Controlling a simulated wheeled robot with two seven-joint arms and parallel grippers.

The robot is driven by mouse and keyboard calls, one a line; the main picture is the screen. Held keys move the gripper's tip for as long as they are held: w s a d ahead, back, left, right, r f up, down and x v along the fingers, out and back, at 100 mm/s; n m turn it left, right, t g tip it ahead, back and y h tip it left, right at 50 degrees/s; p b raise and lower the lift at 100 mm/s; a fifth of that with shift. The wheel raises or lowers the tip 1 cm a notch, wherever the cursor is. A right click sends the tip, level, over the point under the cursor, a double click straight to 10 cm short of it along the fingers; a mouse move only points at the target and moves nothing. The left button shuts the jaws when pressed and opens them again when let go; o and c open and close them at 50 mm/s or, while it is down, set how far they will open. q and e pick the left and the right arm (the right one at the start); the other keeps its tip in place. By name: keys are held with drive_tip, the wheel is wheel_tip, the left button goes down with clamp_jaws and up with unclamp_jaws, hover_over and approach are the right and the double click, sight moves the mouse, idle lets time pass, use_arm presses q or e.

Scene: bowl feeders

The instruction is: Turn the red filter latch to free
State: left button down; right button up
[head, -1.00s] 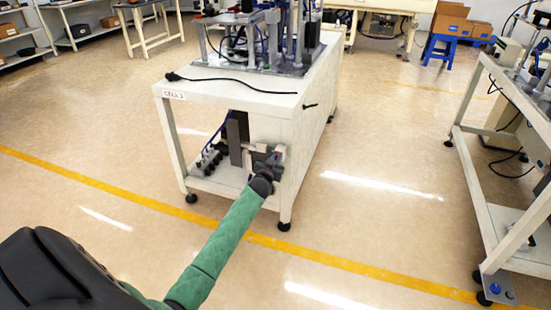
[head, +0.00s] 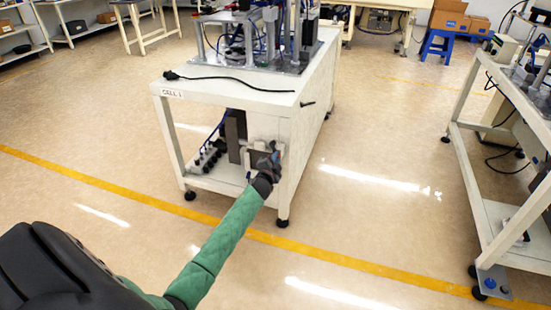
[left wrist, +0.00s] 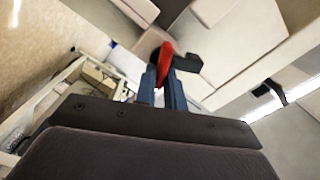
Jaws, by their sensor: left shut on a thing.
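The red filter latch (left wrist: 165,62) shows in the left wrist view as a small red lever beside a black part (left wrist: 188,63). My left gripper (left wrist: 165,82) is shut on the red latch, with its two blue-grey fingers around the latch's lower end. In the head view my left gripper (head: 265,165) is at the lower front right of the white CELL 1 table (head: 225,110), and it hides the latch there. My right gripper is in neither view.
A power strip (head: 207,158) and a dark upright box (head: 236,135) stand on the table's lower shelf. A black cable (head: 225,82) lies on the tabletop near machinery. Another white bench (head: 500,230) stands at right. Open floor lies between them.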

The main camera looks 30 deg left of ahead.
use_arm(q)
drive_tip(key=m, duration=0.5)
drive_tip(key=shift+d+f, duration=0.1)
drive_tip(key=shift+f, duration=0.25)
drive_tip(key=shift+m, duration=0.3)
drive_tip(key=c, duration=1.5)
unclamp_jaws()
drive_tip(key=v, duration=0.7)
drive_tip(key=shift+s, duration=0.35)
